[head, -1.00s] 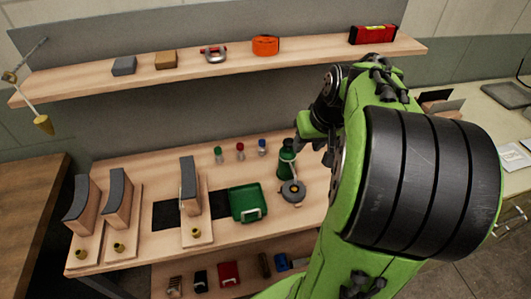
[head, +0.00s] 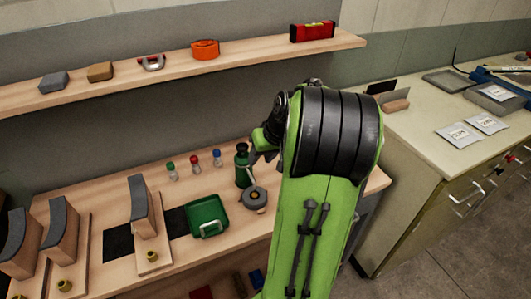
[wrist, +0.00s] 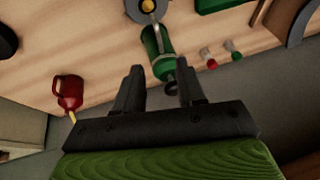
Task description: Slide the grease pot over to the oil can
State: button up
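In the wrist view, the pot (wrist: 148,8) is cut by the top edge. The oil can appears to be the red can with a yellow spout (wrist: 68,92), at left in the wrist view; my arm likely hides it in the head view. My gripper (wrist: 160,68) is open, its fingers apart with nothing gripped. The green bottle's cap end shows between the fingertips; contact cannot be told.
A green tray (head: 206,232) lies left of the pot. Small bottles with green, red and blue caps (head: 194,164) stand behind. A wooden shelf (head: 180,72) runs above the bench. A separate counter (head: 440,130) with packets stands at right.

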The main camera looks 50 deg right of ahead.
aim_at(250, 174)
jog(key=b+x, duration=0.3)
jog(key=x, duration=0.8)
jog(key=shift+w+f+b, duration=0.15)
jog(key=shift+f+b, duration=0.15)
jog(key=shift+f, duration=0.05)
grip_shut()
